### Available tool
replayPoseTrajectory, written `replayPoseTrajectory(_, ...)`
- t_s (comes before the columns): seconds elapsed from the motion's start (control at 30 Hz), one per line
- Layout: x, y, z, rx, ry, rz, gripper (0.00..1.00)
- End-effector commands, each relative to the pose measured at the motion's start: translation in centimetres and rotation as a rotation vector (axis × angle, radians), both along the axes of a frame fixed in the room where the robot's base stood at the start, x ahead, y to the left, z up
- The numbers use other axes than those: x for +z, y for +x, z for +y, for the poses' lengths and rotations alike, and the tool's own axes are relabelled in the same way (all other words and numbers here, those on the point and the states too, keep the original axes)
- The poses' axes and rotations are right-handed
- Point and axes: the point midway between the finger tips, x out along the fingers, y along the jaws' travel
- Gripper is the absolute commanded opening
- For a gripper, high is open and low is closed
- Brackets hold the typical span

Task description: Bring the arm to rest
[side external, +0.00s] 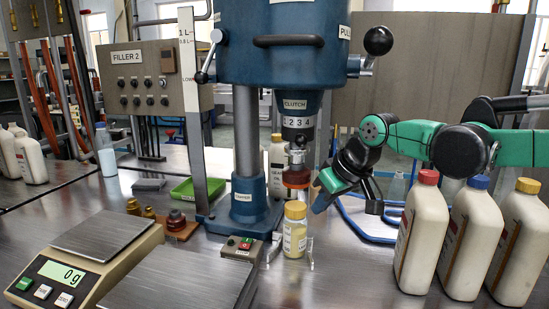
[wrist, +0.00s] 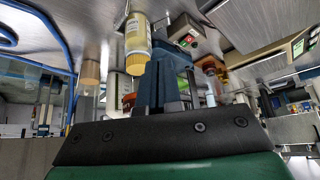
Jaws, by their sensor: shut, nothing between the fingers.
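My arm reaches in from the right in the side external view, with its wrist bent down beside the filler head. My gripper (side external: 321,199) is shut and empty, right of the filling nozzle (side external: 296,176). In the wrist view my gripper (wrist: 168,65) shows its blue-grey fingers together. A clear bottle of yellow oil with a yellow cap (side external: 295,211) stands upright under the nozzle, between small metal guides. The bottle (wrist: 137,43) also shows in the wrist view, apart from the fingers and left of them.
White bottles with red (side external: 428,177), blue (side external: 479,182) and yellow (side external: 527,185) caps stand at the right, below my arm. A blue hose (side external: 360,232) lies behind them. A scale reading 0 g (side external: 62,275) is at front left. A green tray (side external: 197,190) sits behind.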

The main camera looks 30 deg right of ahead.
Motion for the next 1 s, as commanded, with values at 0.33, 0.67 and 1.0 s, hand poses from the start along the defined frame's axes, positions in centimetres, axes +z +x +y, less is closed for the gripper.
replayPoseTrajectory(0.33,-3.8,-9.8,-2.5,-0.083,0.004,-0.055,0.00)
replayPoseTrajectory(0.67,-5.2,-11.5,-2.9,-0.101,0.006,-0.067,0.00)
replayPoseTrajectory(1.0,-5.2,-11.5,-2.8,-0.100,0.006,-0.066,0.00)
